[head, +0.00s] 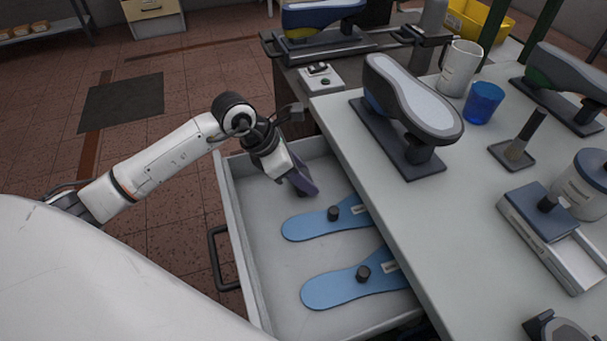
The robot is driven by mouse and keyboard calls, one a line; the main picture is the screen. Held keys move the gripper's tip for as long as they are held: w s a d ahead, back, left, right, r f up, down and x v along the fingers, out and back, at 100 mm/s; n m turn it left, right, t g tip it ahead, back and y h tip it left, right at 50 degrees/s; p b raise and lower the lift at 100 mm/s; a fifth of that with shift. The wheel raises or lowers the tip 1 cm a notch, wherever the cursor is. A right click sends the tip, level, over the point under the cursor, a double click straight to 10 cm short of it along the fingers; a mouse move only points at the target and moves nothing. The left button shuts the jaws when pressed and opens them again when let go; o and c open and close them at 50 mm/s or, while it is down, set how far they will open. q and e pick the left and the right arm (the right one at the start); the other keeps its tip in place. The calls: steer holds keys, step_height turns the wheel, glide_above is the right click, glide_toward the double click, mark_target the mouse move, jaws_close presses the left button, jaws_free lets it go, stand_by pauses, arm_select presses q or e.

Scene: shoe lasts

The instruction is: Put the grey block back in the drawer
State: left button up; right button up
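My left gripper (298,183) reaches down into the open drawer (285,270), near its far end. A purplish-grey block (304,174) is at its fingertips, and the gripper appears shut on it. The block is tilted and low over the drawer floor. I cannot tell whether it touches the floor, and the gripper hides part of it. At the bottom right edge, a dark and grey part (560,328) is cut off by the frame. It may be my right gripper, but its fingers cannot be made out.
Two blue flat templates with dark knobs, an upper one (308,226) and a lower one (335,290), lie in the drawer.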

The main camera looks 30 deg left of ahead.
arm_select(q)
steer(key=o, duration=0.4)
steer(key=shift+o, duration=0.2)
steer(key=v, duration=1.2)
steer(key=shift+r, duration=0.1)
